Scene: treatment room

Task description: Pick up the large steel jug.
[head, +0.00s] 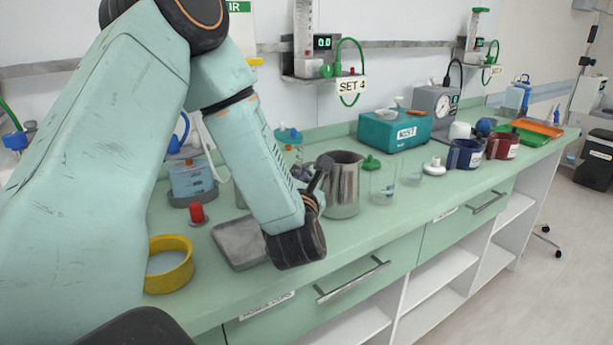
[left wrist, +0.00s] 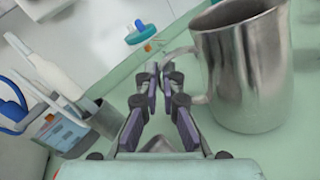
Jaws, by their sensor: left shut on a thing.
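The large steel jug (head: 344,190) stands upright on the green counter, or so close above it that I cannot tell a gap. It fills the right of the left wrist view (left wrist: 245,75), its handle turned toward my fingers. My left gripper (head: 318,180) is at the jug's left side. In the left wrist view its two fingers (left wrist: 158,85) are closed on the jug's handle, with the jug's body just right of them. The exact contact is partly hidden by the fingers. My right gripper is not in view.
A grey metal tray (head: 240,242) and a yellow dish (head: 168,265) lie left of the jug. Glass beakers (head: 383,185), a green stopper (head: 371,162) and a teal box (head: 394,133) stand to its right. A smaller steel cup (left wrist: 106,120) is left of my fingers.

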